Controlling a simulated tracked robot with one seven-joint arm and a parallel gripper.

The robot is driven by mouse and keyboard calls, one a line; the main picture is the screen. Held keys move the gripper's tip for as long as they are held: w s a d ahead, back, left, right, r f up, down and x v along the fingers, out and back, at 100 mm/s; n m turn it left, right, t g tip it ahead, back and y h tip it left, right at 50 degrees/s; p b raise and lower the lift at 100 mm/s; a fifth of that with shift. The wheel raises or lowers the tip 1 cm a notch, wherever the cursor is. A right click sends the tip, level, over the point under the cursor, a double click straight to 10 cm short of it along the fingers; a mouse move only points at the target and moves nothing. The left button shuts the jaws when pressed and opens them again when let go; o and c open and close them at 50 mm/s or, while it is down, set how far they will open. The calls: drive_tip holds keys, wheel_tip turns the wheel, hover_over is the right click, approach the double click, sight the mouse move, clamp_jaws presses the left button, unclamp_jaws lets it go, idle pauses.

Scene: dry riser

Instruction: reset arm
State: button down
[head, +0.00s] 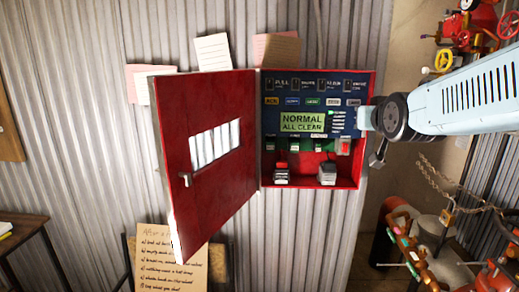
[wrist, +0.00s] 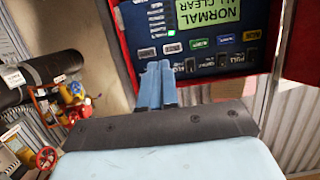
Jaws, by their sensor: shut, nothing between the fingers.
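My arm reaches in from the right in the head view, its light blue links ending at the right edge of an open red cabinet (head: 368,92). My gripper (wrist: 157,72) shows in the wrist view as two blue fingers side by side, shut and empty. The fingertips overlap the edge of the dark control panel (wrist: 185,30) there; I cannot tell whether they touch it. In the head view the panel (head: 290,103) carries a green display (head: 303,122) reading "NORMAL ALL CLEAR". The cabinet's red door (head: 225,175) stands open to the left.
Two small stamp-like blocks, a left one (head: 282,174) and a right one (head: 327,173), stand on the cabinet floor. Red and yellow valve fittings (head: 470,30) hang at upper right. A chain (head: 450,185) and cluttered equipment (head: 420,240) lie below. A handwritten note (head: 170,255) is at lower left.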

drive_tip(key=s+a+f+g, duration=0.1)
drive_tip(key=s+f+g, duration=0.3)
drive_tip(key=s, duration=0.5)
drive_tip(key=s+a+f+g, duration=0.1)
drive_tip(key=s+f+g, duration=0.4)
drive_tip(key=s, duration=0.5)
drive_tip(key=shift+s+a+f+n+g+y, duration=0.3)
drive_tip(key=shift+a+f+y, duration=0.1)
drive_tip(key=shift+f, duration=0.5)
drive_tip(key=shift+a, duration=0.1)
